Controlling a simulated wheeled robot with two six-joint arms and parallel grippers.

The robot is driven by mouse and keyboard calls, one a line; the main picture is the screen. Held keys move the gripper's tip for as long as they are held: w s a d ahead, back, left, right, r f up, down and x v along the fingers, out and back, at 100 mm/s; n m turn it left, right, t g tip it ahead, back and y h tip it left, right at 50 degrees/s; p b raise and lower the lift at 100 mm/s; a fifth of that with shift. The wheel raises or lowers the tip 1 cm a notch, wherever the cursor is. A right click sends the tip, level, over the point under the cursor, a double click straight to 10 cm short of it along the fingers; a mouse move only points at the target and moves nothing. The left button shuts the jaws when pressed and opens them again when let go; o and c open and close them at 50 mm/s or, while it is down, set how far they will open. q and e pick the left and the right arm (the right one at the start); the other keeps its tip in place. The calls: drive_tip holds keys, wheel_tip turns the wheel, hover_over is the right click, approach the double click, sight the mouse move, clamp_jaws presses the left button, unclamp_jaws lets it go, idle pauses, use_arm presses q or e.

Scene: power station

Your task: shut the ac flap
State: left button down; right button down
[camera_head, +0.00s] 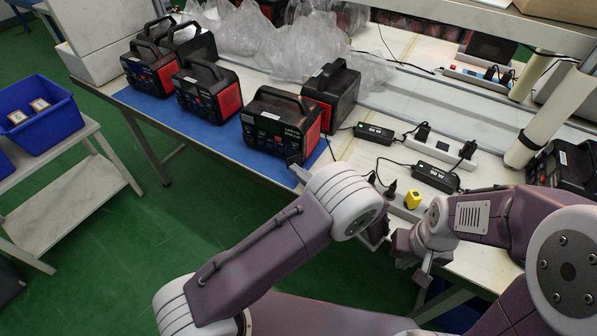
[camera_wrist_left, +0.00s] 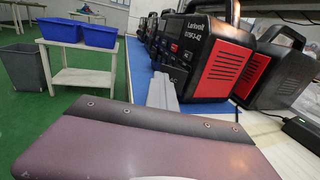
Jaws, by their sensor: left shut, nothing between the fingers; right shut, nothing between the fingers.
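The nearest black power station (camera_head: 283,122) has a top handle and a red side panel. It stands upright near the front edge of the blue mat. My left gripper (camera_head: 296,169) is shut and empty, just below and in front of the station's lower front, near its right corner. In the left wrist view the shut grey fingers (camera_wrist_left: 162,93) point toward the front of the station (camera_wrist_left: 212,60). I cannot tell whether they touch it. The AC flap is too small or hidden to make out. My right gripper (camera_head: 423,274) is shut and empty at the table's front edge, at right.
Several more power stations (camera_head: 208,92) stand on the blue mat (camera_head: 160,108), with clear plastic bags (camera_head: 255,35) behind. Chargers (camera_head: 435,177), power strips and a yellow item (camera_head: 412,200) lie at right. A blue bin (camera_head: 40,115) is on a side table at left.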

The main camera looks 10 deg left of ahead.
idle(0.9)
use_arm(q)
drive_tip(key=c, duration=1.6)
unclamp_jaws()
